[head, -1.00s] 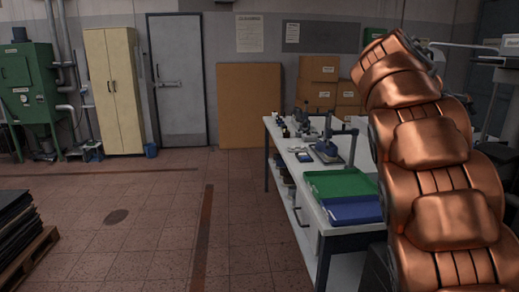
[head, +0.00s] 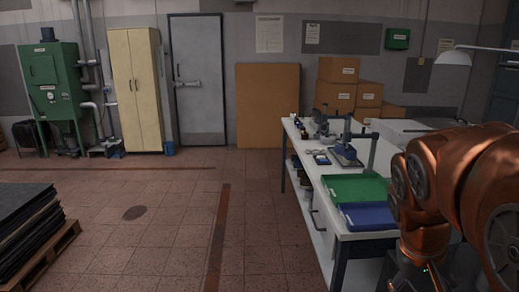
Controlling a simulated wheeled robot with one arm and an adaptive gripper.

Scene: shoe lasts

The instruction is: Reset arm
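My copper-coloured arm shows at the right edge of the head view, bent and lowered in front of the near right end of the workbench (head: 345,222). My gripper is not in the frame, so its state does not show. On the bench lie a green tray (head: 355,187) and a blue tray (head: 368,215) side by side near the front. Both look empty from here. Behind them stands a blue and grey bench device (head: 347,152), with small items further back.
Open tiled floor (head: 165,240) lies left of the bench. A pallet (head: 45,250) with stacked dark sheets is at lower left. A green machine (head: 50,80), a cream cabinet (head: 136,88), a grey door (head: 198,80) and cardboard boxes (head: 337,70) line the back wall.

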